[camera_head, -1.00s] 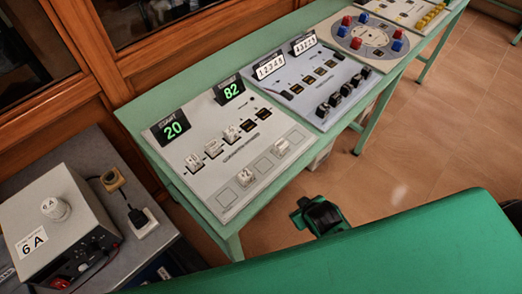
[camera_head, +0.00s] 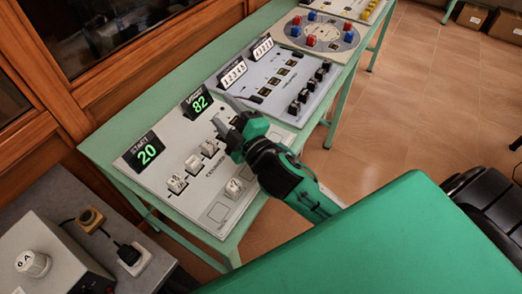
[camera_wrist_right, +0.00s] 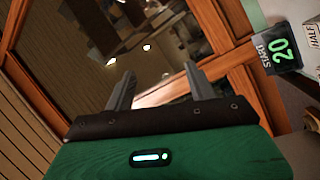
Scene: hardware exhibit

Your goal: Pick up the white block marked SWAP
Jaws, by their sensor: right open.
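Several white blocks sit on the grey panel (camera_head: 140,180) with the green 20 and 82 displays. In the head view, three stand in a row: a near block (camera_head: 176,185), a middle block (camera_head: 193,164) and a far block (camera_head: 209,149). Another block (camera_head: 233,188) lies nearer the panel's front edge. I cannot read which is marked SWAP. The wrist view shows a block marked HALF (camera_wrist_right: 313,35) beside the START display. My right gripper (camera_head: 228,116) is open and empty above the panel, hiding part of its right side. My left gripper is not in view.
The green table (camera_head: 100,150) stands against a wooden cabinet (camera_head: 100,60). A second panel (camera_head: 255,85) with white number displays and black knobs lies beyond. A grey box with a knob (camera_head: 33,263) stands at lower left. Tiled floor (camera_head: 400,130) is open on the right.

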